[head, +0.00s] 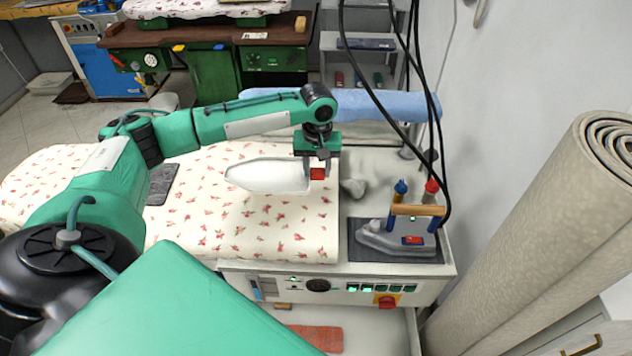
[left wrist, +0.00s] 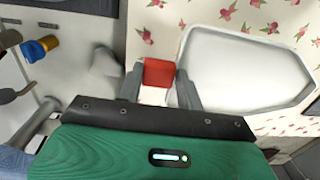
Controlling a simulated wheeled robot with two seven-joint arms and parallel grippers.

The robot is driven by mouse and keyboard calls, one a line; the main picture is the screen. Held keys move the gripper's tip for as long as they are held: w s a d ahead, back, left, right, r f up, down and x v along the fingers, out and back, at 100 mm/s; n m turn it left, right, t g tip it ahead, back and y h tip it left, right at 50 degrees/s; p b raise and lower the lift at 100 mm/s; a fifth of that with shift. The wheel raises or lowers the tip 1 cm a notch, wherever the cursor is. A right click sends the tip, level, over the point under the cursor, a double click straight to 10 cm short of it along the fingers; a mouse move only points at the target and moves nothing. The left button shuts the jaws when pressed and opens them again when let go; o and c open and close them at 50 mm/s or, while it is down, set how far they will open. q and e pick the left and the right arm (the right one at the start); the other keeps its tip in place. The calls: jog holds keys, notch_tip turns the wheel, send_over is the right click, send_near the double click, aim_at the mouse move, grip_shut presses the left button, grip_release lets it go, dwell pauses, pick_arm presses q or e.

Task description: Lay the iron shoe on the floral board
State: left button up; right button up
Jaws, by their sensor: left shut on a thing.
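The iron shoe (head: 268,175) is a white, pointed, shallow plate with a red tab (head: 318,174) at its blunt end. My left gripper (head: 317,168) is shut on the red tab, and the shoe extends to the left over the floral board (head: 290,236). In the left wrist view the red tab (left wrist: 158,72) sits between the fingers and the shoe (left wrist: 245,68) shows its rimmed face above the floral cloth (left wrist: 205,12). Whether the shoe touches the cloth cannot be told. My right gripper is not in view.
A steam iron (head: 398,238) with a wooden handle rests on a dark pad (head: 365,252) right of the board. Black cables (head: 385,95) hang behind it. A blue padded sleeve arm (head: 385,105) lies behind my gripper. A rolled carpet (head: 545,225) stands at the right.

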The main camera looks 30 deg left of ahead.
pick_arm(q)
notch_tip(320, 180, down, 7)
jog(key=shift+f+p, duration=0.1)
jog(key=shift+p, duration=0.4)
jog(key=o, duration=1)
notch_tip(320, 180, up, 11)
jog(key=shift+b, duration=0.95)
jog(key=shift+r, duration=0.6)
